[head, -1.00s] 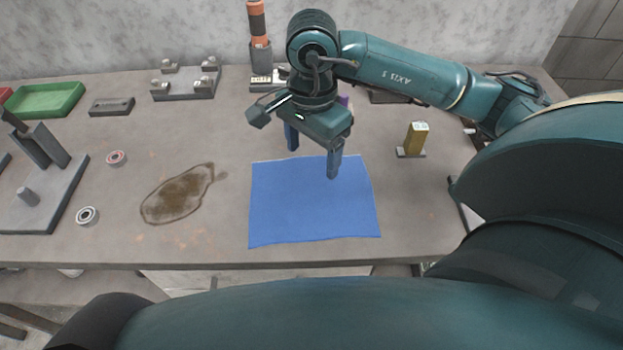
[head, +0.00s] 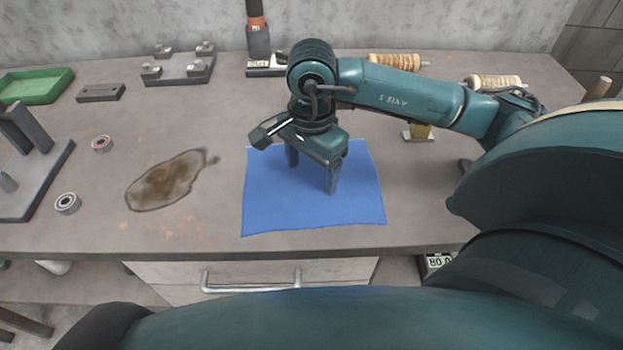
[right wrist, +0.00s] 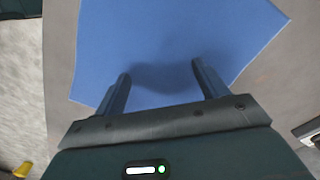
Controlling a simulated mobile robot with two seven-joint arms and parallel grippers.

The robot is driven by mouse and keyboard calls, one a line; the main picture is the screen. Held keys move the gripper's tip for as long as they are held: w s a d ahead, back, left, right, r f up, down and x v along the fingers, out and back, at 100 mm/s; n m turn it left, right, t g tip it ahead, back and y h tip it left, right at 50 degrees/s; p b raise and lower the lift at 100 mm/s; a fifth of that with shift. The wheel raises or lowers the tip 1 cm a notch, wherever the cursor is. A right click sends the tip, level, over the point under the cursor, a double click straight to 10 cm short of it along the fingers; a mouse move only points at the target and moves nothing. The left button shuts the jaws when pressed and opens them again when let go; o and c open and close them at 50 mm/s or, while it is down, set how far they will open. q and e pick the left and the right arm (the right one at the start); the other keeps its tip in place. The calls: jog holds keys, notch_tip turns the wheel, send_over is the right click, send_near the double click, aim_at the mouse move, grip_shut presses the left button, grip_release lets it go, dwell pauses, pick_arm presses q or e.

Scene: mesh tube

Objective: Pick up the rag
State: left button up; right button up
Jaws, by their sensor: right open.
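The rag is a flat blue cloth (head: 285,212) spread on the grey table near its front edge. It also fills the upper part of the right wrist view (right wrist: 180,30). My right gripper (head: 312,176) is over the cloth in the head view, pointing down with its fingers spread and nothing between them. In the right wrist view the two fingertips (right wrist: 161,75) are apart above the cloth, with a soft shadow between them. Whether the fingertips touch the cloth I cannot tell. My left gripper is not in view.
A brown stain (head: 168,180) lies left of the cloth. Two bearing rings (head: 67,203), a green tray (head: 38,86) and grey fixtures (head: 180,66) stand further left and back. Wooden spools (head: 394,62) are behind my right arm. A drawer handle (head: 250,282) is below the table edge.

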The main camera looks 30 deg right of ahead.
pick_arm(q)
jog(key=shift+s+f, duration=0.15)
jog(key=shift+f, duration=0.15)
pick_arm(e)
jog(key=shift+f, duration=0.1)
jog(key=c, duration=0.9)
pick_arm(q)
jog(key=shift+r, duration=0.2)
pick_arm(e)
jog(key=c, duration=0.5)
